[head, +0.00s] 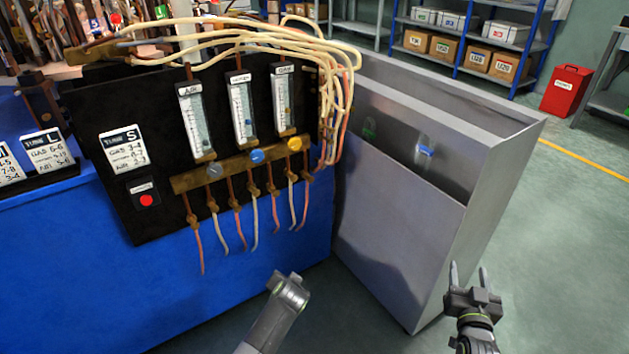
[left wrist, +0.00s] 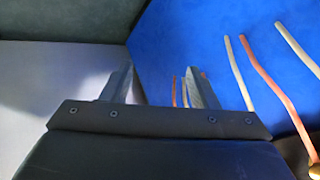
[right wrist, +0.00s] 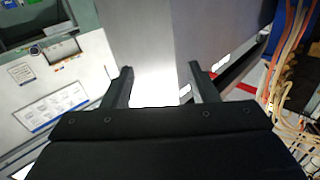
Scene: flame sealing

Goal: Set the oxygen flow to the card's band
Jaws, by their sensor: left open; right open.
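A black panel (head: 157,185) carries three upright flow meters. The middle meter (head: 241,108) has a blue knob (head: 257,156) below it; its float and reading are too small to tell. The left meter (head: 194,120), marked AIR, has a grey knob (head: 215,168). The right meter (head: 285,100) has a yellow knob (head: 294,144). A white card (head: 123,149) marked S lists number bands; its middle line is blurred.
A grey metal bin (head: 400,230) stands right of the panel. A red button (head: 146,200) is below the card. Pink and white tubes (head: 305,202) hang under the brass manifold (head: 190,181). More cards (head: 46,153) stand at left. Open floor (head: 570,250) lies at right.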

